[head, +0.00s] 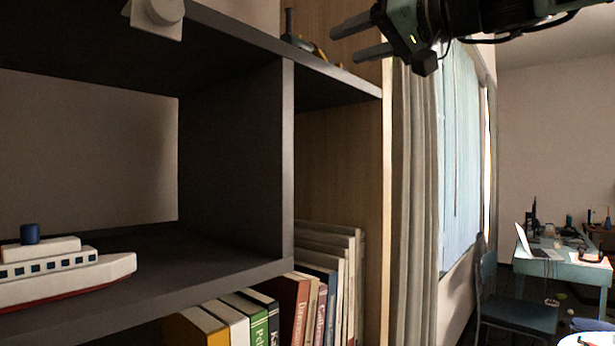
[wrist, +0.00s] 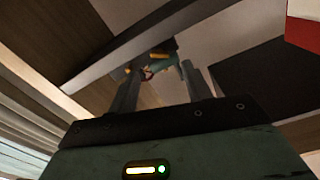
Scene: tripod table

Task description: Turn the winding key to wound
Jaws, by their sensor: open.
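I cannot clearly make out a winding key in either view. A pale block with a round knob-like part (head: 158,13) is at the top left of the head view, cut off by the edge. My gripper (head: 347,42) is at the top of the head view, open and empty, its fingers pointing left near the upper shelf's right end. In the wrist view my gripper (wrist: 161,70) shows its two fingers spread apart. A small teal and yellow object (wrist: 163,64) appears beyond the fingers, too dark to name.
A dark shelf unit (head: 287,150) fills the left, with small objects (head: 300,42) on its upper board. A toy ship (head: 65,268) stands in a compartment, with books (head: 290,300) below. A curtain (head: 410,200) hangs to the right. A red and white thing (wrist: 304,22) shows in the wrist view.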

